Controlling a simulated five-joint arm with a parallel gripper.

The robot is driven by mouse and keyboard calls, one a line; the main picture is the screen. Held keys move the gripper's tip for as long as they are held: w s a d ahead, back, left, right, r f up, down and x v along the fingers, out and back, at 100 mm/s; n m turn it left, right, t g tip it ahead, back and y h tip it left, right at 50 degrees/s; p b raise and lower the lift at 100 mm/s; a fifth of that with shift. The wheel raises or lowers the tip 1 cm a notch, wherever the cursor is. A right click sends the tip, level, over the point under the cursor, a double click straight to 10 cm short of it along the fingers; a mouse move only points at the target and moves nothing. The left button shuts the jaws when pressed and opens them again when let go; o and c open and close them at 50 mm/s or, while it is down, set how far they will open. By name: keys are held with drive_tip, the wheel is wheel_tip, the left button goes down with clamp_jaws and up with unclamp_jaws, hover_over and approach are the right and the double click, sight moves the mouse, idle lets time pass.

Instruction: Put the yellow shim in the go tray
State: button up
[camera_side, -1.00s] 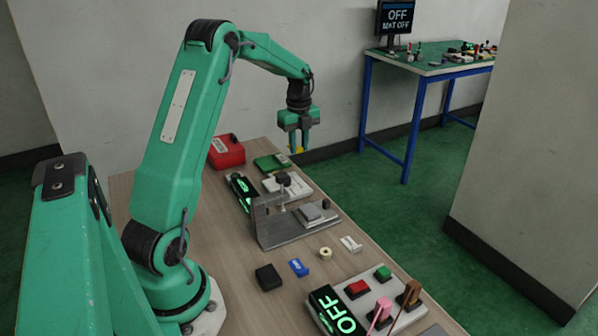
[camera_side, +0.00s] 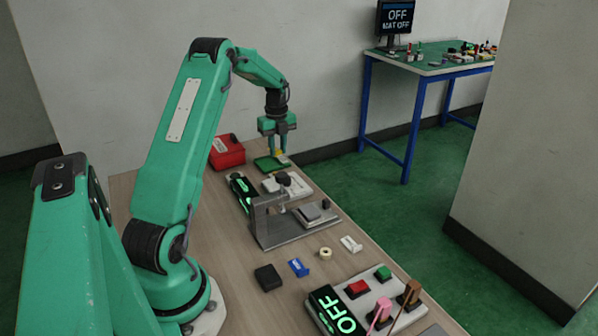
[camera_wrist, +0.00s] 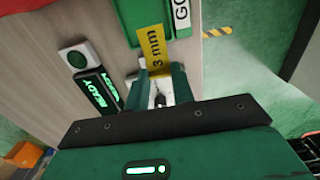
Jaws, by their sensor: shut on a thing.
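My gripper (camera_side: 278,150) is shut on the yellow shim (camera_wrist: 155,50), marked "3 mm" in the wrist view. The shim also shows as a small yellow patch below the fingers in the side view (camera_side: 281,157). The green go tray (camera_side: 268,164) lies at the far end of the bench, directly under or just behind the fingers. In the wrist view the shim's far end overlaps the green tray (camera_wrist: 127,15), and the tray's "GO" label (camera_wrist: 182,12) is beside it. I cannot tell whether the shim touches the tray.
A red box (camera_side: 227,151) stands left of the tray. A lit "READY" display (camera_wrist: 98,90) and a grey lever fixture (camera_side: 290,222) stand nearer. Blue (camera_side: 299,267), black (camera_side: 268,277) and white (camera_side: 351,244) pieces lie on the bench, with a control panel (camera_side: 370,295) at the front.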

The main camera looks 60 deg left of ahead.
sight(271, 168)
drive_tip(key=a+f, duration=0.1)
drive_tip(key=s+a+f, duration=0.1)
drive_tip(key=a, duration=0.1)
drive_tip(key=shift+a+f, duration=0.15)
drive_tip(key=shift+a, duration=0.15)
drive_tip(key=shift+f, duration=0.1)
drive_tip(key=shift+f, duration=1.9)
drive_tip(key=shift+f, duration=0.1)
drive_tip(key=o, duration=0.7)
drive_tip(key=shift+c, duration=0.2)
